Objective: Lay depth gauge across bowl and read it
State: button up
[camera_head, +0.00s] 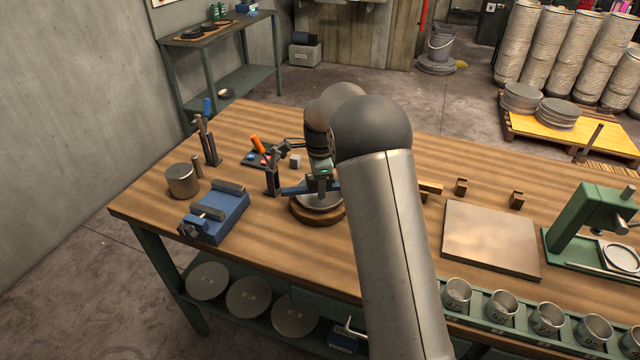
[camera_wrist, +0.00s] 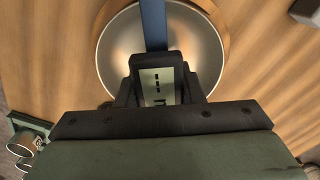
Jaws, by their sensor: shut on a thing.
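The bowl (camera_head: 322,203) is a shiny metal bowl on a round wooden base (camera_head: 316,219) near the middle of the bench. In the wrist view the bowl (camera_wrist: 112,55) opens toward me. The depth gauge has a blue beam (camera_head: 294,190) that spans above the bowl. In the wrist view the beam (camera_wrist: 153,25) runs up over the bowl's far rim, and a small display shows dark dashes, with its lower part cut off by my wrist. My gripper (camera_wrist: 160,88) is shut on the gauge body. I cannot tell whether the beam touches the rim.
A blue vise (camera_head: 215,212) and a metal cylinder (camera_head: 182,181) stand to the left. A tool stand (camera_head: 210,145) and a small tool tray (camera_head: 262,157) are behind. A flat plate (camera_head: 490,238), a row of metal cups (camera_head: 503,305) and a green press (camera_head: 590,225) are to the right.

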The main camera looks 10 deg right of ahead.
jog(key=o, duration=1.2)
notch_tip(320, 180, up, 17)
jog(key=b, duration=0.1)
jog(key=shift+r, duration=0.2)
jog(key=s+f+n, duration=0.3)
jog(key=s+n, duration=0.3)
jog(key=s, duration=0.6)
jog(key=s+f+n, duration=0.4)
jog(key=s+n, duration=0.2)
jog(key=s, duration=0.7)
jog(key=s+f+n, duration=0.4)
jog(key=s+n, duration=0.2)
jog(key=s, duration=0.7)
jog(key=shift+s+a+n+t, duration=0.2)
jog(key=shift+n+t, duration=0.1)
jog(key=shift+n, duration=0.1)
jog(key=shift+r, duration=0.1)
